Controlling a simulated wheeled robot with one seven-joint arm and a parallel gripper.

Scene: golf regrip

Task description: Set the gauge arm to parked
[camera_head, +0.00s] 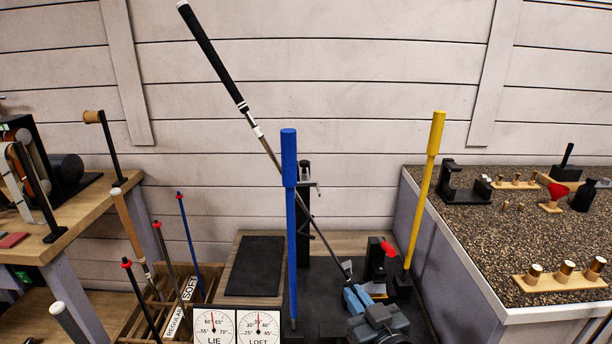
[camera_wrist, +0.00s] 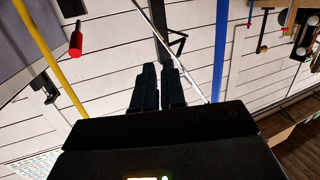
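In the head view a black upright post (camera_head: 303,215) with a small bracket-like arm (camera_head: 309,184) near its top stands behind the blue bar. I take this for the gauge arm, but cannot be sure. The post and a dark side bracket (camera_wrist: 178,44) also show in the wrist view, which looks upside down. LIE (camera_head: 214,325) and LOFT (camera_head: 258,326) dials stand in front. My gripper (camera_wrist: 158,66) points toward the post in the wrist view, its dark fingers close together with nothing clearly between them. Whether they touch is unclear. I cannot make it out in the head view.
A golf club (camera_head: 222,68) leans through the fixture beside the blue bar (camera_head: 290,225). A yellow bar (camera_head: 428,180) and a red-handled clamp (camera_head: 387,248) stand to the right. A blue-grey vise (camera_head: 380,322) is at front. A club rack is left, a gravel-topped bench (camera_head: 480,240) right.

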